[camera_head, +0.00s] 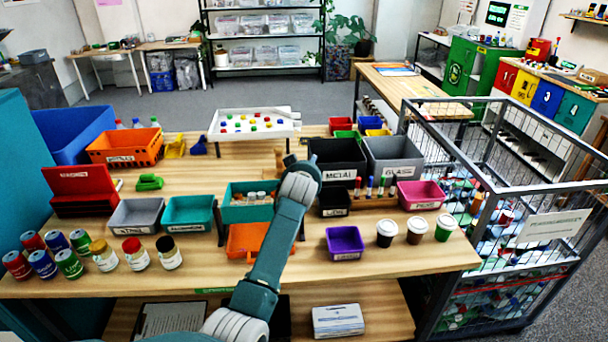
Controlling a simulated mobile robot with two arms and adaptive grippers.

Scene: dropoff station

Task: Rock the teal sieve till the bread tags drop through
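The teal sieve (233,214) is a box-like teal container near the middle of the table, with small pale and brownish pieces in it. I cannot tell whether these are bread tags. An orange tray (240,245) sits below and in front of it. One teal and white arm of mine, apparently the left, rises from the bottom and crosses in front of the sieve's right side and the orange tray. Its gripper cannot be made out behind the arm, so I cannot tell whether it touches the sieve. My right gripper is out of view.
Teal (190,225) and grey (136,229) bins stand left of the sieve, with jars (136,254) and cans in front. Black (322,150) and grey (392,148) bins, a purple bin (345,254) and cups (416,231) stand right. A wire cage (497,175) borders the table's right.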

